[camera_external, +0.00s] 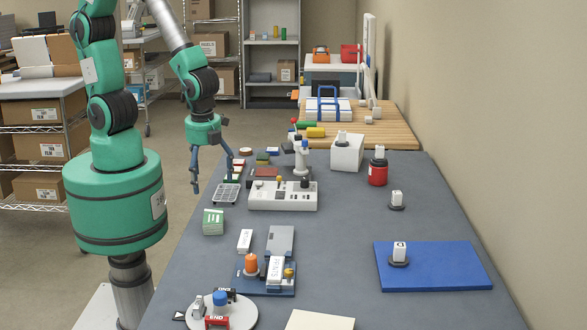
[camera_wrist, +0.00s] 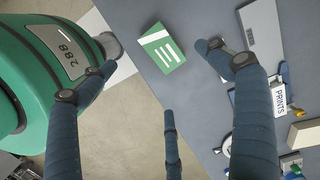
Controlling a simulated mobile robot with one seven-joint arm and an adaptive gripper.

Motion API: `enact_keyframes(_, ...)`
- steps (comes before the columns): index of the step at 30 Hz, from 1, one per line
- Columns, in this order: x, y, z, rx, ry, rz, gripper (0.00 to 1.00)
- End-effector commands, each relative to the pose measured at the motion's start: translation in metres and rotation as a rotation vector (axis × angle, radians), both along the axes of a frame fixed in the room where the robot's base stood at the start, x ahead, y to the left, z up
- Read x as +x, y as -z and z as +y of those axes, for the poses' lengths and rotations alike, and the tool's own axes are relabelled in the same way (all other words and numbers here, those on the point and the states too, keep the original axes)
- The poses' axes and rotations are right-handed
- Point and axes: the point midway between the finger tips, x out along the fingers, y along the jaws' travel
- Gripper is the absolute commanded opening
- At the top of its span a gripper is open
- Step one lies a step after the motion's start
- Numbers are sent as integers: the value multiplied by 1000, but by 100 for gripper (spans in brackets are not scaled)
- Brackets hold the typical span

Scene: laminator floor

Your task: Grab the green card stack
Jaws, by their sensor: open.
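The green card stack (camera_external: 213,222) stands near the left edge of the grey table in the external view, a small block with a green and white face. In the wrist view the green card stack (camera_wrist: 162,48) shows its green face with white bars, between and beyond the fingers. My gripper (camera_external: 211,188) hangs over the table's left edge, above and behind the stack, apart from it. Its blue fingers are spread and empty; they also show in the wrist view (camera_wrist: 160,85). Nothing hides the stack.
A wire tray (camera_external: 226,193) and a white control box (camera_external: 283,196) stand behind the stack. A white block (camera_external: 245,240), a grey plate (camera_external: 280,240) and a round white turntable (camera_external: 240,312) lie nearer the camera. A blue mat (camera_external: 435,278) lies at right. Bare table surrounds the stack.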

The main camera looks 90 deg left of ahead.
Motion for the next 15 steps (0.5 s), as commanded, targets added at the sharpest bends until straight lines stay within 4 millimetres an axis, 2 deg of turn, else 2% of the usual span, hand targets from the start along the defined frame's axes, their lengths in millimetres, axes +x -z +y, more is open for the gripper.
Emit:
enact_keyframes(3,-2,6,-2,5,24,10,89)
enact_keyframes(15,-2,9,-1,6,23,10,89)
